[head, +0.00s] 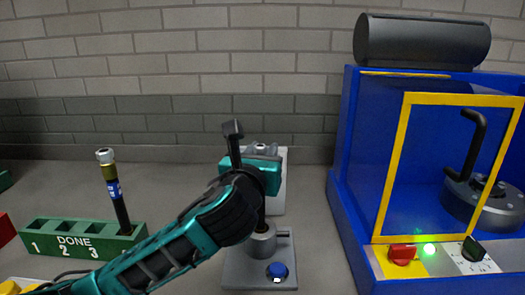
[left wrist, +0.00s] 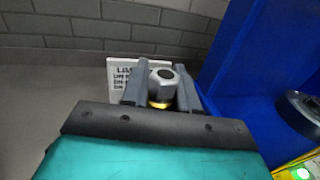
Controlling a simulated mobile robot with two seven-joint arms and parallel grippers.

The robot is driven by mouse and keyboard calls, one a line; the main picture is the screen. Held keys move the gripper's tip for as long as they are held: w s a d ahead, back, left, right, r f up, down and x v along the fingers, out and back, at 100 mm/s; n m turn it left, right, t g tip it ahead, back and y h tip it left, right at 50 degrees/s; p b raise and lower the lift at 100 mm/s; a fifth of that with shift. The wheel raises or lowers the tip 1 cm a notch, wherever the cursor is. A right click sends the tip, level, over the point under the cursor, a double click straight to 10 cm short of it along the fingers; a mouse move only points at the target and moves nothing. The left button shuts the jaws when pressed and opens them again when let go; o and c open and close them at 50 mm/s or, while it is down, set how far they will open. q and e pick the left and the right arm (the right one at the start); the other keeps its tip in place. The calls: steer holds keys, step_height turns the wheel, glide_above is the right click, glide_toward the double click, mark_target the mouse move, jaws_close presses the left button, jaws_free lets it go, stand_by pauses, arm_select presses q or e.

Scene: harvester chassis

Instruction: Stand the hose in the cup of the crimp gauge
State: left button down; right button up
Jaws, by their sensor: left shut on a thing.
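My left gripper (head: 262,152) is shut on a hose, whose lower black length (head: 262,214) shows beneath the arm. In the left wrist view the hose's silver hex fitting and yellowish collar (left wrist: 161,82) stand between the two grey fingers. The hose looks upright. The crimp gauge (head: 250,272) is a grey base with a round cup (head: 262,241) and a blue button (head: 277,270). The hose is right over the cup; whether its lower end is inside or just above the rim I cannot tell. My arm hides the hose's middle. My right gripper is not in view.
A green DONE rack (head: 75,242) at left holds another hose (head: 116,195) in its right end slot. A blue machine with a yellow-framed door (head: 398,165), red knob and green light stands close at right. A white card (left wrist: 122,72) is behind the gauge.

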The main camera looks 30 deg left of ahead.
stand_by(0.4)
arm_select(q)
steer(key=c, duration=0.8)
jaws_free()
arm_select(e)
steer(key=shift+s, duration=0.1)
